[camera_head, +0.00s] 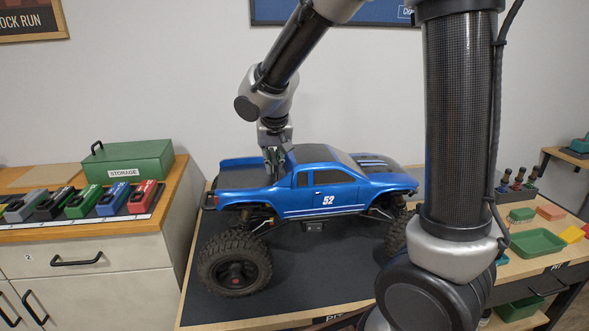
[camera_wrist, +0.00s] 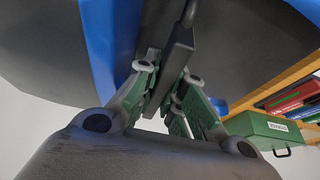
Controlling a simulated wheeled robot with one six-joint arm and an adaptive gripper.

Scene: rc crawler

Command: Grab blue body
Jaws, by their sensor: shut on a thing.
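The blue truck body (camera_head: 290,198), marked 52, sits on the crawler's chassis with its big black wheels (camera_head: 235,263) below. My gripper (camera_head: 273,165) points down at the body just behind the cab, by the truck bed. In the wrist view my gripper (camera_wrist: 172,85) is shut on a dark bar (camera_wrist: 179,50) that rises from the body, with the blue surface (camera_wrist: 103,45) close beside the fingers. The exact join between bar and body is hidden.
The truck stands on a dark mat (camera_head: 315,285) on a wooden table. At left, a cabinet holds a green storage box (camera_head: 130,163) and several coloured battery packs (camera_head: 113,199). At right are a green tray (camera_head: 537,242) and a rack of drivers (camera_head: 517,190). My arm blocks part of the truck's front.

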